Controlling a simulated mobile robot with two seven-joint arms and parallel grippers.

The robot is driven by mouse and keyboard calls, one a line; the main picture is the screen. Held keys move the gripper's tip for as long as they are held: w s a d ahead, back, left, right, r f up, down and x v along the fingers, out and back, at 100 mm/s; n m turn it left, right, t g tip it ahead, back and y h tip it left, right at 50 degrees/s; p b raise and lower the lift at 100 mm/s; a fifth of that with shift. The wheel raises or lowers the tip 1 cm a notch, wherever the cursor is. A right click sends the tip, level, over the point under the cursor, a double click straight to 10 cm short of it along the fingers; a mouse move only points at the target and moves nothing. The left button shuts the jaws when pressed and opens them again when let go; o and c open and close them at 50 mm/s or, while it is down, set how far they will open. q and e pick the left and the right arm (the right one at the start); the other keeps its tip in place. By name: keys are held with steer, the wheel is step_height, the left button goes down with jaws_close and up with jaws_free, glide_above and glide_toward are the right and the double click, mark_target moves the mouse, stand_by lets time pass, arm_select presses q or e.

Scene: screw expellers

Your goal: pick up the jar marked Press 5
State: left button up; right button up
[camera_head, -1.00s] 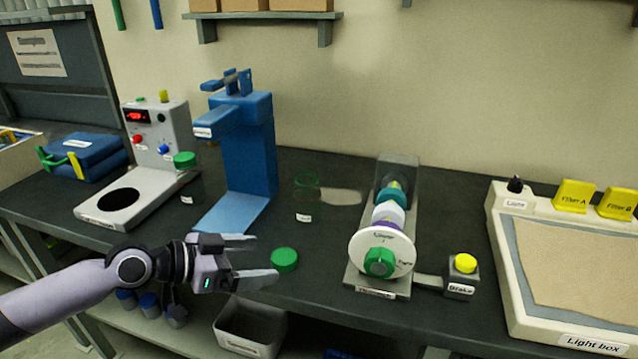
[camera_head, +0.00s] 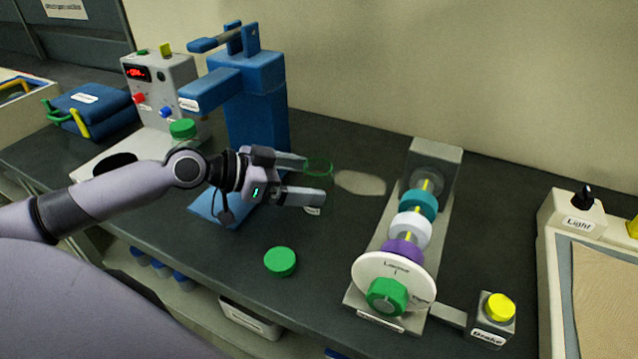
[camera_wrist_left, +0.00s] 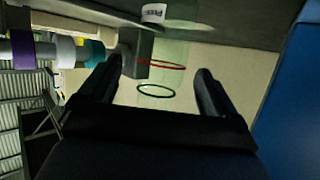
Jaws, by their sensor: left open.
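A clear glass jar with a green rim (camera_head: 319,164) stands on the dark bench right of the blue press. It bears a small white label, partly hidden by my gripper in the head view. In the left wrist view the label (camera_wrist_left: 153,13) shows at the top, not fully legible; the jar's green and red rings lie between the finger lines. My left gripper (camera_head: 315,180) is open, with its fingers at the jar; I cannot tell whether they touch it. My right gripper is not in view.
A loose green lid (camera_head: 281,262) lies in front. A device with coloured rings (camera_head: 409,231) stands right, beside a yellow Brake button (camera_head: 499,307) and light box (camera_head: 545,250).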

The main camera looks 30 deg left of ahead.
mark_target(327, 180)
arm_select(q)
steer(key=shift+w+d+f+p, duration=0.15)
steer(key=shift+w+d+p, duration=0.15)
steer(key=shift+w+d, duration=0.2)
steer(key=shift+p+x, duration=0.5)
steer(key=shift+x, duration=1.5)
steer(key=shift+a+f, duration=0.1)
steer(key=shift+c, duration=0.3)
steer(key=c, duration=1)
steer(key=shift+c, duration=0.6)
